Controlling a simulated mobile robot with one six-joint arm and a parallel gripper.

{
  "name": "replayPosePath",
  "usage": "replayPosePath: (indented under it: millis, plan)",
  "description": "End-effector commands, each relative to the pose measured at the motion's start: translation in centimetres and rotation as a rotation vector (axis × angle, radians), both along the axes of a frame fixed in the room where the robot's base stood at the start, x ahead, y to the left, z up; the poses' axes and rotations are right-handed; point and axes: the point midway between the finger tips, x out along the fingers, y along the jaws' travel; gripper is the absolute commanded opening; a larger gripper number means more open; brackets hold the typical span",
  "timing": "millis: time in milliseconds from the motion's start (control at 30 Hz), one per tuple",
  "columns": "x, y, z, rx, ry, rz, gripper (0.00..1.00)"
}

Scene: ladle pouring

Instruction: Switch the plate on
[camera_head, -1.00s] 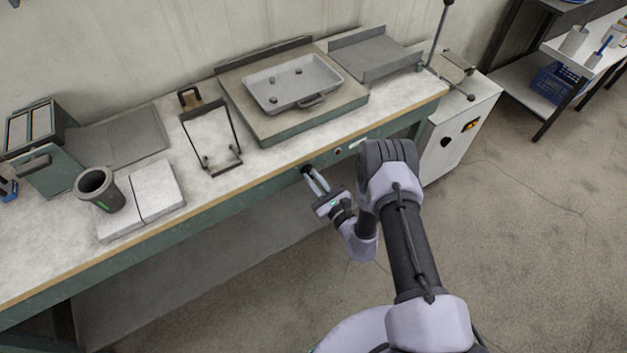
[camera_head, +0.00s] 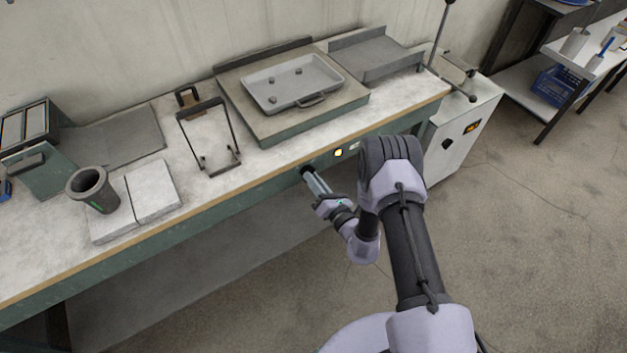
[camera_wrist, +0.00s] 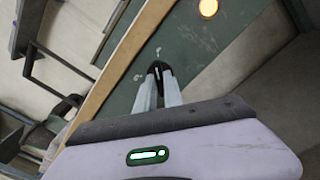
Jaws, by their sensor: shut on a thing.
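The plate (camera_head: 262,128) is a square grey slab on the bench, with a shallow tray (camera_head: 290,85) holding several small lumps on it. A dark round knob (camera_head: 305,170) is on the green front panel below it; it also shows in the wrist view (camera_wrist: 157,67). My gripper (camera_head: 309,175) is shut on this knob, its fingertips around it in the wrist view (camera_wrist: 158,78). A round lamp (camera_head: 338,153) on the panel to the right of the knob glows yellow, and it shows bright in the wrist view (camera_wrist: 208,8).
A wire-framed stand (camera_head: 210,140) is left of the plate. A dark cup (camera_head: 92,188) stands on pale blocks (camera_head: 150,190) further left. A grey cabinet (camera_head: 455,135) with a lever stands at the bench's right end. The floor to the right is clear.

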Motion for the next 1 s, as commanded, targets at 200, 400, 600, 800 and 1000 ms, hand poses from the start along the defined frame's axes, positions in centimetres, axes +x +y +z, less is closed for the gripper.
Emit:
replayPosePath:
  millis: [200, 400, 600, 800, 1000]
  plan:
    - [-0.09, 0.02, -0.15, 0.075, 0.054, 0.001, 0.0]
    - [-0.1, 0.03, -0.13, 0.11, 0.078, 0.001, 0.0]
    - [-0.11, 0.04, -0.13, 0.121, 0.086, 0.002, 0.0]
    - [-0.12, 0.05, -0.12, 0.121, 0.086, 0.002, 0.0]
    - [-0.1, 0.04, -0.11, 0.12, 0.085, 0.001, 0.33]
